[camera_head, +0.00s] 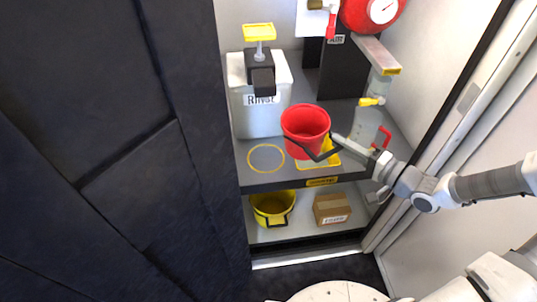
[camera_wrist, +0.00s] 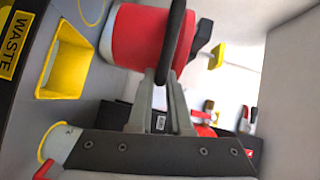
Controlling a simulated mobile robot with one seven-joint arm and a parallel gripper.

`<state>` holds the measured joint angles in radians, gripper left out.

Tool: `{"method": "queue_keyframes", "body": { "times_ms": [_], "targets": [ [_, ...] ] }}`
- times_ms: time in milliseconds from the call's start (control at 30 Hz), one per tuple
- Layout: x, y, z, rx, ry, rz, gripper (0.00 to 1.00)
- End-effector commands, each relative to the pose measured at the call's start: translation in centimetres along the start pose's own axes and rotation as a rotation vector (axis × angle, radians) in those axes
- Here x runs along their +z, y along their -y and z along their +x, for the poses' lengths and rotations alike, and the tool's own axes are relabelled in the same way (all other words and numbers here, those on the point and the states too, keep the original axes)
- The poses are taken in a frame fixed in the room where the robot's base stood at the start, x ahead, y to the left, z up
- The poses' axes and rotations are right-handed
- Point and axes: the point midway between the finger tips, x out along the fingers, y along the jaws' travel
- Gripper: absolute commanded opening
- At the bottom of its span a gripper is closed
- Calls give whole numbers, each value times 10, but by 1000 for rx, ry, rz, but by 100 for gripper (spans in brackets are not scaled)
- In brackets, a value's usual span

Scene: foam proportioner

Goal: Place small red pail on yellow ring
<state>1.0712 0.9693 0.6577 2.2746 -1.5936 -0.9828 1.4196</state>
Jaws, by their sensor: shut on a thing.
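The small red pail (camera_head: 305,130) is upright in the head view, above the dark shelf and to the right of the yellow ring. The yellow ring (camera_head: 266,146) is a thin outline on the shelf top, with nothing on it. My gripper (camera_head: 334,146) is shut on the pail's dark handle, at the pail's right side. In the wrist view the gripper (camera_wrist: 160,75) has its fingers on the dark handle, with the red pail (camera_wrist: 137,38) behind it. Whether the pail's base touches anything is hidden.
A white tank labelled Rinse (camera_head: 262,112) with a pump stands behind the ring. A yellow-edged waste opening (camera_head: 330,152) lies beside the pail, partly hidden. A clear cylinder (camera_head: 366,128) stands at right. A yellow pail (camera_head: 272,210) and a cardboard box (camera_head: 331,208) are on the lower shelf.

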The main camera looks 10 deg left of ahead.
Motion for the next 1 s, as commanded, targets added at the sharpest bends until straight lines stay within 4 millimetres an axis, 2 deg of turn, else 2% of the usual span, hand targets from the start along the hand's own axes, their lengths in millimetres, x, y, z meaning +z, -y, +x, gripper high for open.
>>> {"method": "queue_keyframes", "body": {
  "times_ms": [167, 400, 600, 800, 1000],
  "targets": [
    [10, -13, 18, -4, 6, 3, 0],
    [33, -40, 72, -4, 8, 3, 0],
    [46, -54, 106, -2, 6, 0, 0],
    [49, -61, 115, -1, 3, 0, 0],
    [54, -90, 116, -1, 2, 2, 0]
  ]
}}
